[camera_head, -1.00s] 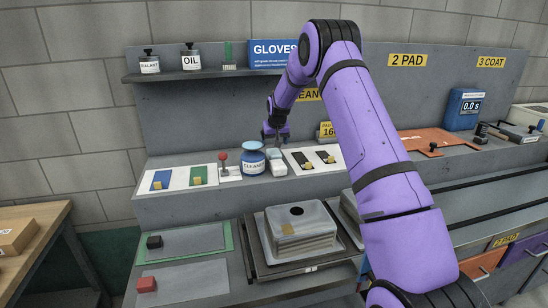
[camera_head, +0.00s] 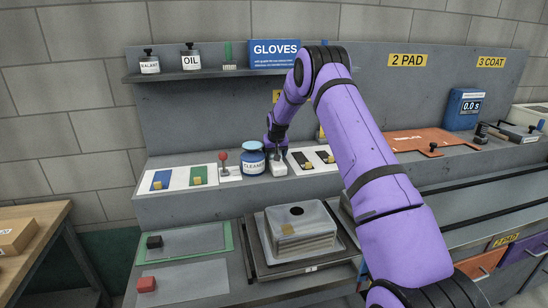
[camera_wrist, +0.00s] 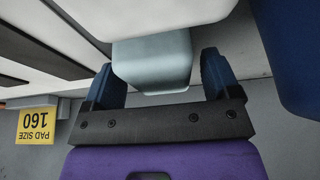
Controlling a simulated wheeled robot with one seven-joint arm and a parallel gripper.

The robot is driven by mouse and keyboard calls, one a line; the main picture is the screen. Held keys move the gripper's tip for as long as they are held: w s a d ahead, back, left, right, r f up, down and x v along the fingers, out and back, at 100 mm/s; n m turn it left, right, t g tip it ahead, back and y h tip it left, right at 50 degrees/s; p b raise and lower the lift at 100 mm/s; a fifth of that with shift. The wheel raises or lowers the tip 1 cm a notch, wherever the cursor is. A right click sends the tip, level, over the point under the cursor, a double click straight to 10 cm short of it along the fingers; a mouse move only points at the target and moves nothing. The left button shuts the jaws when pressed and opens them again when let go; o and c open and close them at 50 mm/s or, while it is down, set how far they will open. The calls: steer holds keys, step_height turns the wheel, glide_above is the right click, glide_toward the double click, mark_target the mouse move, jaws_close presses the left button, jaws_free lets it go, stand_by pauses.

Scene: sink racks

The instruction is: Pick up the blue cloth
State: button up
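The blue cloth (camera_wrist: 152,62) is a pale blue-grey folded block in the wrist view, lying between my gripper's two dark blue fingers. A white block (camera_wrist: 150,18) adjoins it in that view. My gripper (camera_wrist: 158,68) is open, with a small gap on each side of the cloth. In the head view my gripper (camera_head: 277,150) is on the counter ledge, just behind the white block (camera_head: 279,168) and right of the blue cleaner jar (camera_head: 252,160). There the gripper hides most or all of the cloth.
The cleaner jar stands close by and shows dark blue at the wrist view's right edge. A red-knobbed lever (camera_head: 223,160) is left of it. A white panel with black strips (camera_head: 314,160) lies close on the right. A grey shelf (camera_head: 215,75) runs above.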

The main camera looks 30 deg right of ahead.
steer(key=c, duration=0.9)
steer(key=shift+o, duration=0.2)
step_height(320, 180, up, 10)
steer(key=shift+r, duration=0.1)
steer(key=o, duration=0.4)
steer(key=shift+c, duration=1.2)
